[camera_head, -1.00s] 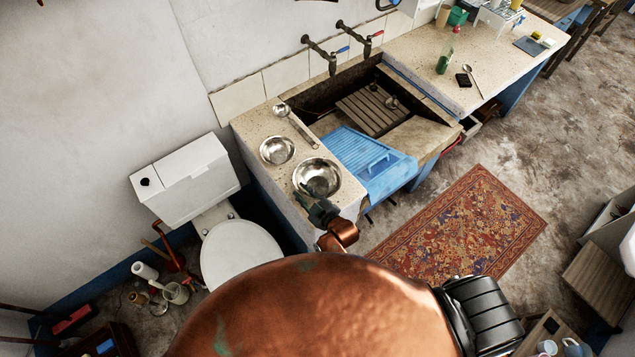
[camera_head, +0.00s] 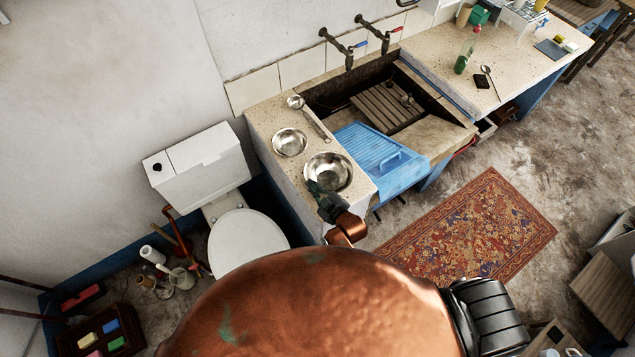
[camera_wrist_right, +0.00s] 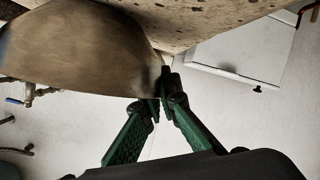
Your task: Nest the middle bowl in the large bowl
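Two shiny steel bowls stand on the stone counter left of the sink in the head view. The smaller bowl (camera_head: 290,142) is farther back, and the larger bowl (camera_head: 332,170) is nearer the front. I cannot tell whether another bowl sits inside the larger one. My right gripper (camera_head: 314,186) is at the near left rim of the larger bowl. In the right wrist view its green fingers (camera_wrist_right: 160,95) have their tips close together at the edge of a bowl wall (camera_wrist_right: 85,50); whether they pinch it is unclear. My left gripper is not in view.
A ladle (camera_head: 312,118) lies behind the bowls. A blue draining board (camera_head: 372,152) is right of them, over the stone sink (camera_head: 430,135). A toilet (camera_head: 245,240) stands to the left. A bottle (camera_head: 464,58) and a spoon (camera_head: 491,82) are on the far counter.

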